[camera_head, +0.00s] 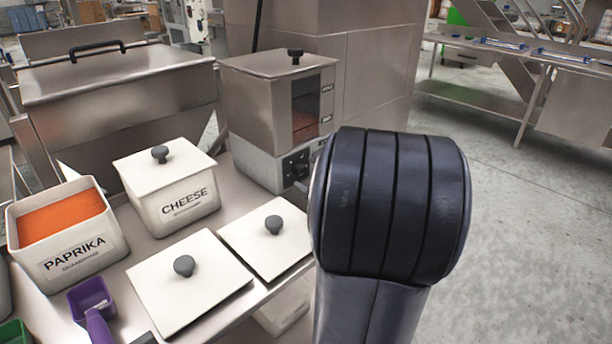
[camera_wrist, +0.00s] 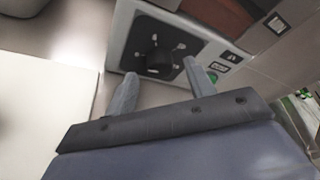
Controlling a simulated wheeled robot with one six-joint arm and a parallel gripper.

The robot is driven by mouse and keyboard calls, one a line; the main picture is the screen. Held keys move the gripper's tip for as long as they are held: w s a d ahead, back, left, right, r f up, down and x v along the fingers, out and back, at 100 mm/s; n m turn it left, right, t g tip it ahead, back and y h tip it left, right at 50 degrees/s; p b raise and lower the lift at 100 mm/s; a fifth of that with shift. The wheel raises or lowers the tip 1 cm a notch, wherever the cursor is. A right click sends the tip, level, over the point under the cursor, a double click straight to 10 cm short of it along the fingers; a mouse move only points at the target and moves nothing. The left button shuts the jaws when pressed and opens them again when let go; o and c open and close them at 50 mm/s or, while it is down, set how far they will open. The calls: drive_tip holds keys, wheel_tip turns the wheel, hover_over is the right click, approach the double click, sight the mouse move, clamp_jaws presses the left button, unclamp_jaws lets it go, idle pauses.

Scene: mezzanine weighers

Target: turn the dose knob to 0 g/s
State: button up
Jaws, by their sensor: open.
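The dose knob (camera_wrist: 159,64) is a dark knob on a black square dial plate (camera_wrist: 140,44) with pale marks around it, in the wrist view. The plate is on the light front panel of the steel doser (camera_head: 262,100), which stands at the back of the table in the head view. My gripper (camera_wrist: 161,69) is open, with one finger to each side of the knob in the picture. I cannot tell whether the fingers touch it. The knob's setting is too small to read. In the head view my arm covers part of the panel and hides my gripper.
A green button (camera_wrist: 233,57) and a small display (camera_wrist: 219,66) are right of the dial plate. On the table are a cheese box (camera_head: 170,200), a paprika bin (camera_head: 75,262), a purple scoop (camera_head: 92,300) and two white lids (camera_head: 190,290). Open floor (camera_head: 510,230) lies right.

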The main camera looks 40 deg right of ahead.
drive_tip(key=shift+w+d+f, duration=0.1)
drive_tip(key=shift+w+f, duration=0.1)
drive_tip(key=shift+w, duration=0.5)
drive_tip(key=shift+c, duration=0.4)
drive_tip(key=shift+f, duration=0.1)
drive_tip(key=c, duration=0.9)
